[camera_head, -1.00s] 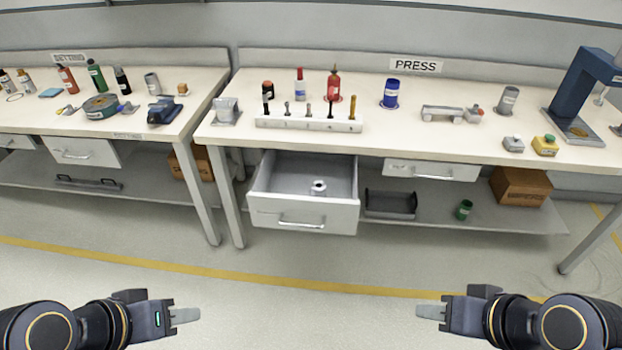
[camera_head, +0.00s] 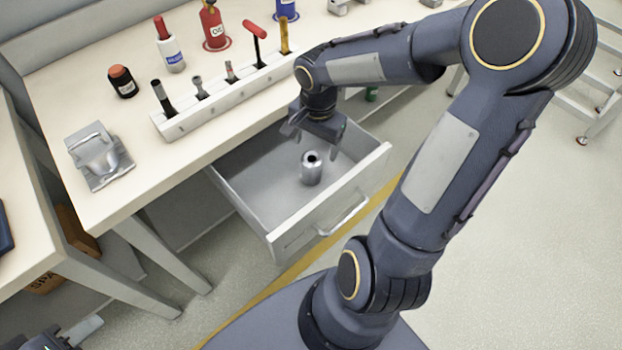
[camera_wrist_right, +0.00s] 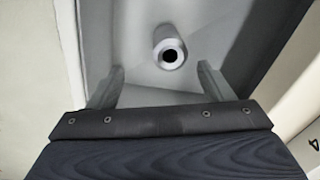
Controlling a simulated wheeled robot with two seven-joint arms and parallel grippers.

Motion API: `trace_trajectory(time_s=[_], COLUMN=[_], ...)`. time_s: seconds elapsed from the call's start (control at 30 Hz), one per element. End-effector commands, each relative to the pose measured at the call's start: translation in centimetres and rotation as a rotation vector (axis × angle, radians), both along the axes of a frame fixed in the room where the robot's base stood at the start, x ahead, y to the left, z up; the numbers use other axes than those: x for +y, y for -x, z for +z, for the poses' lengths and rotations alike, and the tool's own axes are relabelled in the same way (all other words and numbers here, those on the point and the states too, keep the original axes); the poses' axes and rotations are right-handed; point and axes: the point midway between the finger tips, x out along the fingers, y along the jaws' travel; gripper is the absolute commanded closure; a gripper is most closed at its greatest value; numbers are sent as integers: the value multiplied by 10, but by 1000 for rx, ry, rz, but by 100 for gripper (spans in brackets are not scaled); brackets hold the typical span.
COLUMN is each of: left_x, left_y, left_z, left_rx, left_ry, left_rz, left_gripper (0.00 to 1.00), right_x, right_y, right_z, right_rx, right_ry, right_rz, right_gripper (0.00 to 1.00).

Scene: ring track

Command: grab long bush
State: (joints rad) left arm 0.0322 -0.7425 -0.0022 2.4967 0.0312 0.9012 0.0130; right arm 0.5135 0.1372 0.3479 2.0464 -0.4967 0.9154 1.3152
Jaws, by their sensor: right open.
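The long bush is a grey metal cylinder with a dark hole in its top (camera_head: 311,169). It stands upright in the open drawer (camera_head: 235,185), and in the right wrist view the bush (camera_wrist_right: 169,50) shows from above, beyond the fingertips. My right gripper (camera_head: 298,142) is over the back part of the drawer, up and left of the bush and apart from it. In the right wrist view the right gripper (camera_wrist_right: 160,72) is open, with nothing between its fingers. My left gripper (camera_head: 88,328) is at the lower left, partly cut off; its opening cannot be made out.
The bench top (camera_head: 130,200) lies behind and above the drawer. A white rack (camera_head: 225,100) with several tools stands near its edge. A metal fixture (camera_head: 100,160), a dark bottle with an orange cap (camera_head: 122,82) and a red bottle (camera_head: 213,28) stand on it.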

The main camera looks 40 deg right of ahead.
Motion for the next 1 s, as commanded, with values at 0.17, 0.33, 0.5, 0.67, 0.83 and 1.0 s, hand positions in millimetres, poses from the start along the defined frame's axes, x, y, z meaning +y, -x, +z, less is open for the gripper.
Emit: trace_trajectory(time_s=[0.17, 0.33, 0.5, 0.67, 0.83, 1.0], left_x=[0, 0, 0, 0, 0, 0], left_y=[0, 0, 0, 0, 0, 0], left_z=[-21, -24, -28, -34, -37, -36], left_rx=[0, 0, -1, 0, 0, 0], left_ry=[0, 0, 0, 0, 0, 0], left_rz=[0, 0, 0, 0, 0, 0], left_gripper=[64, 64, 64, 64, 64, 64], right_x=[-12, -14, -13, -11, -12, -12], right_y=[-18, -20, -19, -17, -17, -18], right_z=[-50, -70, -88, -113, -130, -130], right_rx=[43, 50, 50, 50, 48, 46], right_ry=[-8, -9, -10, -12, -10, -9], right_rz=[-165, -198, -196, -196, -194, -195], right_gripper=[26, 26, 26, 26, 26, 26])
